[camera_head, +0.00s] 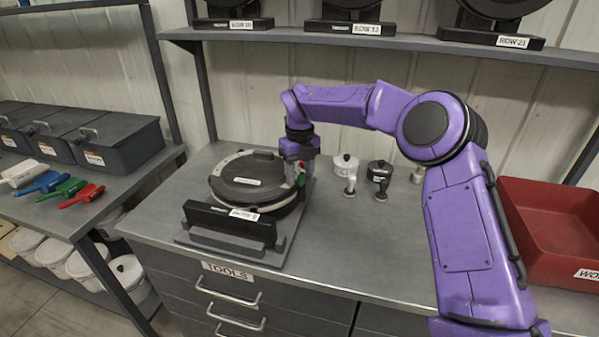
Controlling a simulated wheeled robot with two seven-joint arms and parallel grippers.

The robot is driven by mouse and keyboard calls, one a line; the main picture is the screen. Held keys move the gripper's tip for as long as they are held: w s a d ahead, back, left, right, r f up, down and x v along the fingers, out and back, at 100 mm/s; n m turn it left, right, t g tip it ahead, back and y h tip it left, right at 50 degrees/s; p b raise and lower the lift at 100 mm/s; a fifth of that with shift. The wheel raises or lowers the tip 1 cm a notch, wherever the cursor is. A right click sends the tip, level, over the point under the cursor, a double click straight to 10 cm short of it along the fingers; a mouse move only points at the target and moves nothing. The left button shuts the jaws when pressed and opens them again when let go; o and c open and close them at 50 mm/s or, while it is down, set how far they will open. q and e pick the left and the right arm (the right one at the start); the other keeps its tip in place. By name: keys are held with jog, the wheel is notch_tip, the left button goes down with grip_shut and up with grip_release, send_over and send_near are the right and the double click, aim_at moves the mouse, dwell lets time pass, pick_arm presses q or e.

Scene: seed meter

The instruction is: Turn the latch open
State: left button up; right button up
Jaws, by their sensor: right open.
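The seed meter (247,178) is a round dark unit with a black lid. It sits in a grey stand on the metal workbench, behind a black labelled front block (229,222). A small green and red part (301,178) shows at its right edge, where the latch may be; the latch itself is too small and partly hidden to make out. My purple right arm reaches over from the right. My right gripper (298,168) points down at the meter's right edge, by the green part. It is open; I cannot tell whether it touches anything. My left gripper is not in view.
Several small knobbed parts, white (345,165) and black (379,172), stand on the bench right of the meter. A red bin (548,222) is at the far right. A shelf (400,42) runs above. Dark boxes and coloured scoops (62,187) lie on the left rack.

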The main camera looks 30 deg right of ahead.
jog(key=shift+w, duration=0.3)
jog(key=shift+s+d+r, duration=0.1)
jog(key=shift+s+r, duration=0.3)
jog(key=shift+s, duration=0.4)
grip_shut()
jog(key=shift+w+f, duration=0.2)
jog(key=shift+w, duration=0.1)
jog(key=m+b, duration=0.2)
jog(key=m, duration=0.1)
jog(key=shift+f+m+b, duration=0.1)
jog(key=shift+m+b, duration=0.25)
jog(key=shift+m, duration=0.05)
jog(key=m+b, duration=0.3)
jog(key=m, duration=0.1)
jog(key=shift+s+m, duration=0.1)
jog(key=shift+m, duration=0.2)
jog(key=m+b, duration=0.3)
jog(key=m, duration=0.2)
jog(key=shift+b, duration=0.3)
pick_arm(q)
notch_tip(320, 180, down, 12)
jog(key=b, duration=0.2)
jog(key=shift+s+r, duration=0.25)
pick_arm(e)
jog(key=shift+m, duration=2.3)
pick_arm(q)
jog(key=shift+b, duration=0.3)
pick_arm(e)
jog(key=shift+r, duration=0.2)
